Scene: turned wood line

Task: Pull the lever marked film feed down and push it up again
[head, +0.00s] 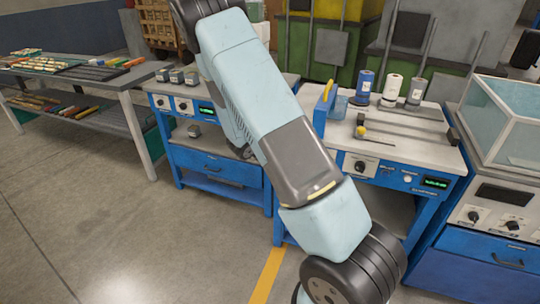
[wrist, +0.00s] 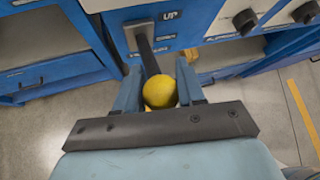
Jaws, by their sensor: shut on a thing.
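In the wrist view, my gripper (wrist: 159,88) is shut on the round yellow knob (wrist: 159,92) of a lever, with one blue-grey finger on each side of it. The lever's dark shaft (wrist: 148,58) runs from the knob up to a grey mounting plate (wrist: 138,36) on a blue cabinet front. The head view shows my arm, but not my gripper or this lever for certain.
Black knobs (wrist: 245,22) stick out of the panel right of the lever. In the head view, a blue workbench (head: 232,168) stands behind my arm, and another bench (head: 425,150) holds bottles and rails. A glass-sided case (head: 510,125) is at right. Grey floor is open at left.

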